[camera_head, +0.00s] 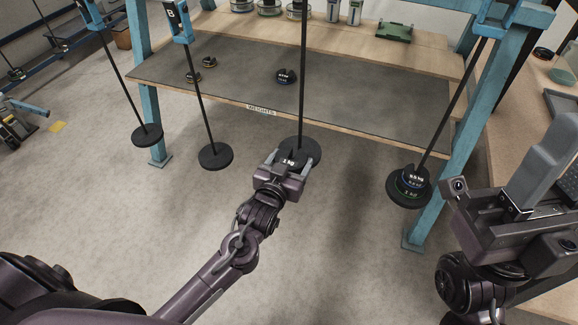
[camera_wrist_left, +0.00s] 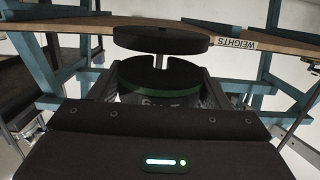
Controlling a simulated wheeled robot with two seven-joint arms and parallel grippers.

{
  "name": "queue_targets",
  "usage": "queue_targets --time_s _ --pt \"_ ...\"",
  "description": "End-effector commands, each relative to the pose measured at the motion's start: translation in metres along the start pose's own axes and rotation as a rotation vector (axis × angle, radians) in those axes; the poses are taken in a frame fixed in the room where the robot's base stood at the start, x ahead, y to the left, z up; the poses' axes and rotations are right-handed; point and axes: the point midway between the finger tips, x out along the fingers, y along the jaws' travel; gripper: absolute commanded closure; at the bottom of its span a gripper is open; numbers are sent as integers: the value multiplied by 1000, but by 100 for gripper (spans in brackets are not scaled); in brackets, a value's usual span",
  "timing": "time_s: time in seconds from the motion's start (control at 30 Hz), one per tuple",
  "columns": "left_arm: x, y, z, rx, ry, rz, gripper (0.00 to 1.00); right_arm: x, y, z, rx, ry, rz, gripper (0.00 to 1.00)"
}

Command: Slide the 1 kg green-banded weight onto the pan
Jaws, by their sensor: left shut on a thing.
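The 1 kg green-banded weight (camera_head: 288,160) is a dark slotted disc with white lettering. My left gripper (camera_head: 287,167) is shut on it from the near side. In the left wrist view the weight (camera_wrist_left: 160,82) shows its green band between the two fingers. The pan (camera_head: 309,149) is a dark disc at the foot of a hanging rod. The weight overlaps its near edge in the head view. In the wrist view the pan (camera_wrist_left: 160,40) looks apart from the weight, with a narrow stem between. My right gripper (camera_head: 515,208) is at lower right; its jaw opening is unclear.
Other rods hang with empty pans (camera_head: 215,156) at left. A loaded pan (camera_head: 408,198) at right carries stacked weights, one green-banded. Small weights (camera_head: 286,77) lie on the grey mat (camera_head: 350,96) of the table behind. Blue posts (camera_head: 447,185) flank it. Open floor lies in front.

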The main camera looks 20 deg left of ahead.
Motion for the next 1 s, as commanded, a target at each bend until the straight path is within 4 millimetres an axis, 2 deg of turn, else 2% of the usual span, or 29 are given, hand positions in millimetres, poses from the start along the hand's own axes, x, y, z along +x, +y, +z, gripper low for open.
queue_targets --time_s 0.17,0.6,1.0 --pt "10 0 -4 -2 10 -1 75 -5 0 1 -2 8 -4 67" --pt "14 0 -8 -1 10 0 75 4 0 0 -2 7 -4 67" --pt "16 0 -6 -1 10 0 75 3 0 0 -2 7 -4 67"
